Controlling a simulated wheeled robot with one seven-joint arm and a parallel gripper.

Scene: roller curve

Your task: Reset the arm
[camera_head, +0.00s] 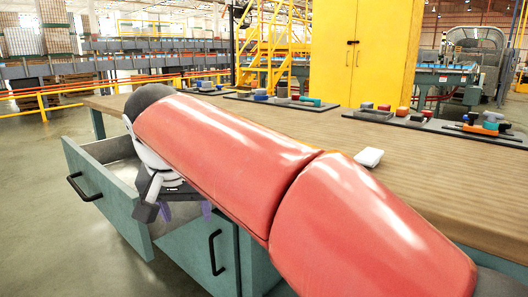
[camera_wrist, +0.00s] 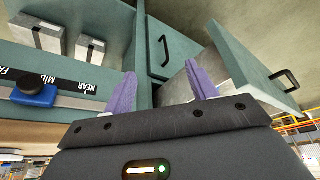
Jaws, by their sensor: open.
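My gripper (camera_head: 184,212) is low at the left end of the workbench, beside the pulled-out drawer (camera_head: 109,200). My red arm stretches across the picture from the lower right to it. In the wrist view, the two purple fingers of my gripper (camera_wrist: 161,92) stand apart with nothing between them. The pulled-out drawer (camera_wrist: 250,72) shows just beyond the right finger, and a closed front with a black handle (camera_wrist: 164,52) lies beyond the gap. The drawer's inside is partly hidden by my arm in the head view.
The wooden worktop (camera_head: 440,195) carries a small white object (camera_head: 369,157) beside my arm and dark trays with coloured pieces (camera_head: 290,100) along the back. In the wrist view, a blue block (camera_wrist: 36,95) sits by a strip marked MID and NEAR. Open floor (camera_head: 40,240) lies left.

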